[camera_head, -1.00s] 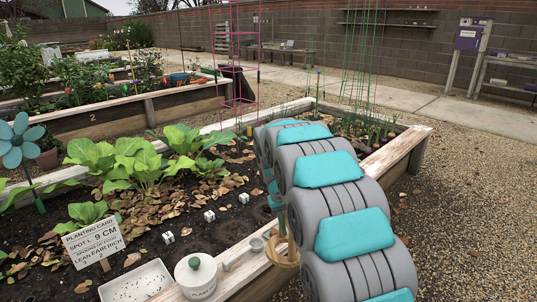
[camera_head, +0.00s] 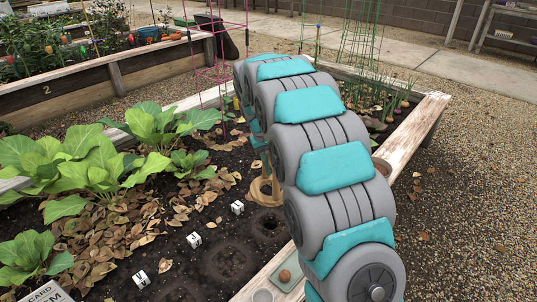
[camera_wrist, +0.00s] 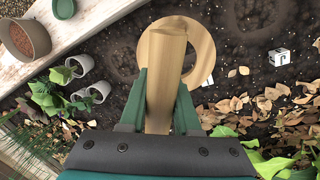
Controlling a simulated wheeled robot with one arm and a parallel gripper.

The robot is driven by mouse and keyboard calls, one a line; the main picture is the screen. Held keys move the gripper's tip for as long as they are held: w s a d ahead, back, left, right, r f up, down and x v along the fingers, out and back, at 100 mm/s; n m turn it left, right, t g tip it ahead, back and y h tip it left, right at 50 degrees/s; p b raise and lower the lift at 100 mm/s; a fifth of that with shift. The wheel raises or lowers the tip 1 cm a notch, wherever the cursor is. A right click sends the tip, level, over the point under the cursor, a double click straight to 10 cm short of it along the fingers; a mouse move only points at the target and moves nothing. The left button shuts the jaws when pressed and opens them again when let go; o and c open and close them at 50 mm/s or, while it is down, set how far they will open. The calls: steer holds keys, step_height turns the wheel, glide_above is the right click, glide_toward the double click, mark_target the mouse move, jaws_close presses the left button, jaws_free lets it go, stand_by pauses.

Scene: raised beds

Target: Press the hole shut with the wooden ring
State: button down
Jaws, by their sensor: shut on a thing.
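The wooden ring (camera_head: 263,190) hangs on its upright handle over the soil of the near bed, just beyond an open dark hole (camera_head: 269,222). In the wrist view the pale ring (camera_wrist: 206,45) is seen from above, with its thick handle running down between my fingers. My gripper (camera_wrist: 163,98) is shut on that handle. My arm hides most of the gripper in the head view. Dark soil shows through the ring; I cannot tell whether the ring touches the ground. A white marker cube (camera_head: 237,207) sits beside the hole.
More marker cubes (camera_head: 194,240) stand along the soil row, beside shallow hollows (camera_head: 230,262). Leafy plants (camera_head: 150,125) and dry leaves lie to the left. A small pot (camera_head: 285,276) stands on the wooden bed edge (camera_head: 262,278). In the wrist view, another pot (camera_wrist: 24,40) stands at upper left.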

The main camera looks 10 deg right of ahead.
step_height(320, 180, down, 16)
steer(key=b, duration=0.4)
steer(key=shift+r, duration=0.25)
stand_by(0.4)
steer(key=shift+s+f+b, duration=0.1)
steer(key=shift+f+b, duration=0.25)
steer(key=shift+f, duration=0.55)
stand_by(1.4)
steer(key=shift+r, duration=0.15)
step_height(320, 180, up, 17)
steer(key=p, duration=0.4)
stand_by(1.3)
stand_by(0.4)
